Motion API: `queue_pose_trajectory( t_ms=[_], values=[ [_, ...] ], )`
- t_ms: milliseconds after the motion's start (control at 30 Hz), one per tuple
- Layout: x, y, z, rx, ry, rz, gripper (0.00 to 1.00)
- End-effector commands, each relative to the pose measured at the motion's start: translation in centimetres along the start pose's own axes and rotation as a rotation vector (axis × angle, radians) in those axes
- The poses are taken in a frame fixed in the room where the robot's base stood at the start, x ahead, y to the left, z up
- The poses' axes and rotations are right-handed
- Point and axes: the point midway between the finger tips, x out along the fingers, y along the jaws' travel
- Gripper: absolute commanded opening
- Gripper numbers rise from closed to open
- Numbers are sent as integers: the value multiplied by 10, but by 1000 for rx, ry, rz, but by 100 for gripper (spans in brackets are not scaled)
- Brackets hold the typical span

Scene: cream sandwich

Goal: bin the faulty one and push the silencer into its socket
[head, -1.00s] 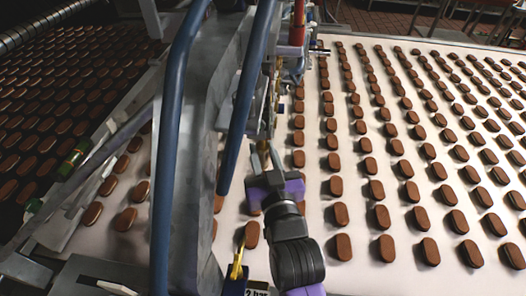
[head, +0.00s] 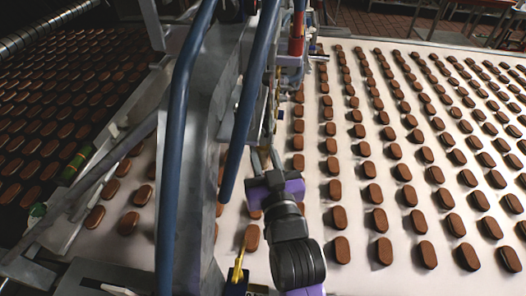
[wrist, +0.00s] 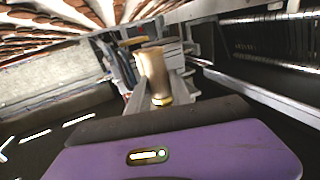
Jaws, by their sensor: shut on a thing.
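My gripper (head: 265,160) is in front of the grey machine column in the head view, above the pale belt. It is shut on a bronze-coloured cylinder with a shiny brass ring, which I take to be a silencer (wrist: 153,75). The wrist view shows this cylinder between the fingers, its ringed end toward my purple palm. A brass-coloured piece (head: 239,262) stands on a small dark blue block at the bottom of the head view. A green and brass part (head: 77,164) is on the rail at left. I cannot make out the socket, a bin or which part is faulty.
Rows of brown cream sandwiches lie on the pale belt (head: 345,170) and on the dark area at left. Blue tubes (head: 178,130) and the grey column (head: 205,150) stand close left of my arm. Red and metal fittings (head: 297,45) are beyond the gripper.

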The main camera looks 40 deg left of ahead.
Motion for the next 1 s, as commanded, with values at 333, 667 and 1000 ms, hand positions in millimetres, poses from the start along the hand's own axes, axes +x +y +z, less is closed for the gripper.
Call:
queue_pose_trajectory(
  t_ms=[333,667,1000],
  values=[
    [0,0,-9,0,0,0,0],
    [0,0,-12,-1,3,0,0],
    [0,0,-11,0,1,0,51]
  ],
)
